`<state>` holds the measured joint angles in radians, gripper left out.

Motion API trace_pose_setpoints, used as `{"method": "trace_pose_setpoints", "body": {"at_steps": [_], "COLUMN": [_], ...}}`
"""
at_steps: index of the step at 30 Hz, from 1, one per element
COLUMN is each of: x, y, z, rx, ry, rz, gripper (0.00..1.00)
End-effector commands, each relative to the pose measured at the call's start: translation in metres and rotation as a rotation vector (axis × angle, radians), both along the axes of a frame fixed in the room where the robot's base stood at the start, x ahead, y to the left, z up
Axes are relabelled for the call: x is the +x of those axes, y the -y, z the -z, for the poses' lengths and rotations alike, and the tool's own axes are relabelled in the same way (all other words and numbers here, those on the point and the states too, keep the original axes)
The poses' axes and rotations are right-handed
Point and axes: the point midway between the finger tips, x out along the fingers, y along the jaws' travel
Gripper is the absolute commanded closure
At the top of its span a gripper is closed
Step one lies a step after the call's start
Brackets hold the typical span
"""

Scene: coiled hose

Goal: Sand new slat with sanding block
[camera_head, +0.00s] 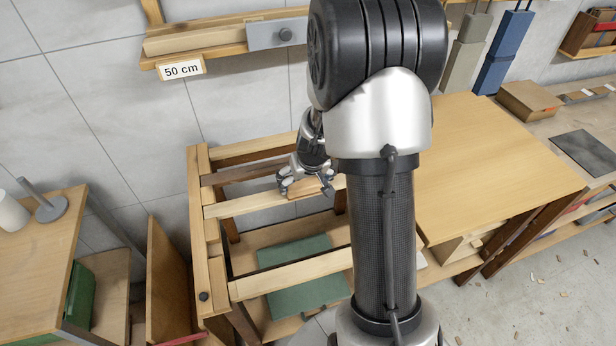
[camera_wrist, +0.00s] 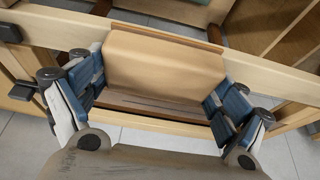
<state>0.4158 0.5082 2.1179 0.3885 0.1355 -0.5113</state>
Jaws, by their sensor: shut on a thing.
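My gripper (camera_head: 306,184) is shut on the sanding block (camera_wrist: 165,66), a tan block with a brown lower part held between the two blue-padded fingers (camera_wrist: 157,92) in the wrist view. In the head view the block is small and partly covered by the fingers. A pale slat (camera_head: 243,203) runs across the wooden frame beneath the gripper; it also shows in the wrist view (camera_wrist: 52,29), passing behind the block. The block is over or against this slat; I cannot tell whether they touch. My arm hides the slat's right part in the head view.
The frame (camera_head: 200,240) has a darker slat (camera_head: 235,176) behind and another pale slat (camera_head: 290,273) in front. A green item (camera_head: 292,252) lies on a lower board. A wooden-topped table (camera_head: 500,160) stands at right, another bench (camera_head: 45,235) at left. A "50 cm" shelf (camera_head: 182,69) hangs above.

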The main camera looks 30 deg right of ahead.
Motion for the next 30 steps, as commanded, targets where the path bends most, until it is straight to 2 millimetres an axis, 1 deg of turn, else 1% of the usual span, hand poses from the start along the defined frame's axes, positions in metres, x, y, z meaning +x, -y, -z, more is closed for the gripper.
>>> {"method": "trace_pose_setpoints", "body": {"at_steps": [4,13,24,30], "x": [0.002,0.005,0.011,0.013], "y": [-0.012,-0.020,-0.043,-0.047], "z": [-0.001,0.000,-0.002,-0.001], "rx": [0.001,0.001,0.001,0.002], "ry": [-0.004,-0.004,-0.003,-0.003], "rz": [-0.003,-0.002,-0.002,0.000], "gripper": [0.42,0.42,0.42,0.42]}}
